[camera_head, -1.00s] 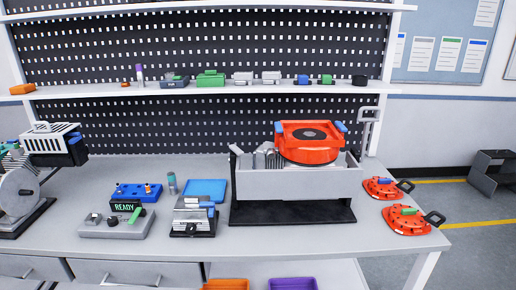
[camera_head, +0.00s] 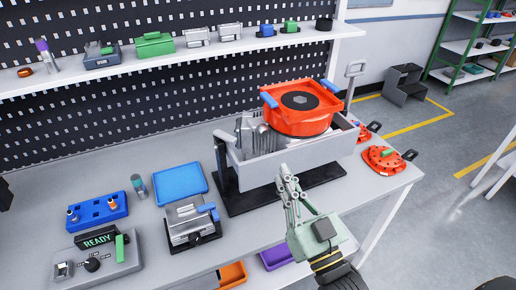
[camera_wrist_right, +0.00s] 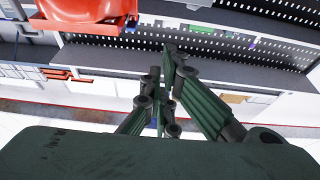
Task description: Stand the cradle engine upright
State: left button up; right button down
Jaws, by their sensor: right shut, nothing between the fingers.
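The engine (camera_head: 258,136), a grey finned block with a round orange-red part (camera_head: 300,108) with blue handles on its right, lies in a light grey cradle (camera_head: 300,162) on a dark base plate (camera_head: 240,200). The orange-red part also shows at the upper left of the right wrist view (camera_wrist_right: 90,12). My right gripper (camera_head: 288,172) is in front of the cradle's near wall. It appears apart from the wall. It is shut and empty, and its fingers also show in the right wrist view (camera_wrist_right: 165,75). My left gripper is not in view.
Two orange-red discs with black handles, one of them here (camera_head: 385,158), lie on the bench right of the cradle. A grey clamp fixture (camera_head: 190,228), blue pad (camera_head: 180,184), blue block (camera_head: 97,210) and READY panel (camera_head: 97,265) are on the left. A shelf runs behind.

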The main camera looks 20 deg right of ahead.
jog(key=d+p+x, duration=0.1)
jog(key=p+x, duration=0.3)
jog(key=x, duration=0.6)
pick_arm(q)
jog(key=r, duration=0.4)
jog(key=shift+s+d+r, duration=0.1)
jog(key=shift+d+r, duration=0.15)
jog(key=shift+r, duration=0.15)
pick_arm(e)
jog(key=f, duration=0.4)
jog(key=shift+s+a+f, duration=0.2)
jog(key=shift+s+a, duration=0.1)
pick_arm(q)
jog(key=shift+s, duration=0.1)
